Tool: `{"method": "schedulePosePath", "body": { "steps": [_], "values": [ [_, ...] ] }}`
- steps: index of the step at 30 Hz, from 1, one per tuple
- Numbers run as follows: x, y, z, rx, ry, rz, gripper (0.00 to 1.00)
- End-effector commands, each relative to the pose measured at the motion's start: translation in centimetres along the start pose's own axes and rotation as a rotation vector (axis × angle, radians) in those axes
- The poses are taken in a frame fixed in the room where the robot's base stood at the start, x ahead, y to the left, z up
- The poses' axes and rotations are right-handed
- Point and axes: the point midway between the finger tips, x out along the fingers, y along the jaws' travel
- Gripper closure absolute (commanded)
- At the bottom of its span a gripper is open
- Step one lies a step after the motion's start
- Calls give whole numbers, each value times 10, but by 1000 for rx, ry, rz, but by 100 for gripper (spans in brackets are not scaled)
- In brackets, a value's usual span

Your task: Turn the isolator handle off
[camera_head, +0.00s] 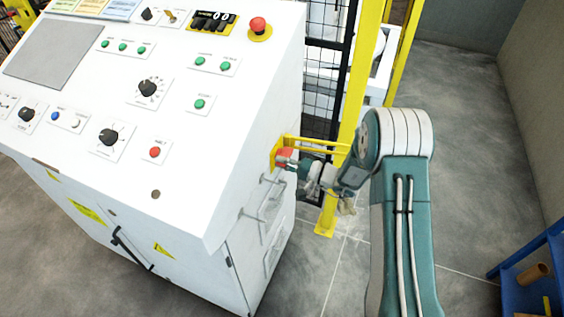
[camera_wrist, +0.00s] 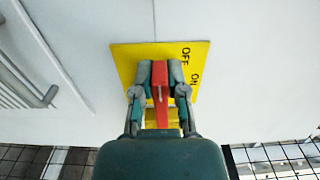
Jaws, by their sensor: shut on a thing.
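The isolator handle (camera_wrist: 161,80) is a red bar on a yellow plate (camera_wrist: 125,62), fixed to the white side of the cabinet. In the wrist view the bar runs nearly upright in the picture. Black words OFF and ON are printed on the plate to its right; OFF is the upper one. My gripper (camera_wrist: 160,92) is shut on the handle, with one grey finger on each side of it. In the head view the red handle (camera_head: 284,153) shows at the cabinet's right side, partly hidden by my gripper (camera_head: 290,164).
The white control cabinet (camera_head: 200,140) has several knobs and lamps, plus a red emergency button (camera_head: 258,25) on top. A yellow post (camera_head: 352,90) and black mesh fence stand close behind my wrist. A blue rack (camera_head: 525,285) stands lower right; grey floor between is clear.

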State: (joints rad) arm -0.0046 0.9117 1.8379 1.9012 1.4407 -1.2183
Motion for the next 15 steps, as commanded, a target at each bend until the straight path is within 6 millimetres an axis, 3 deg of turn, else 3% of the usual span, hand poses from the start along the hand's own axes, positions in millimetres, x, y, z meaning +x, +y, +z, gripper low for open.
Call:
{"method": "schedulePosePath", "body": {
  "steps": [8, 9, 11, 15],
  "values": [
    [0, 6, 4, 9, -6, 12, 100],
    [0, 6, 4, 9, -6, 12, 69],
    [0, 6, 4, 9, -6, 12, 47],
    [0, 4, 3, 6, -4, 8, 47]
  ]
}}
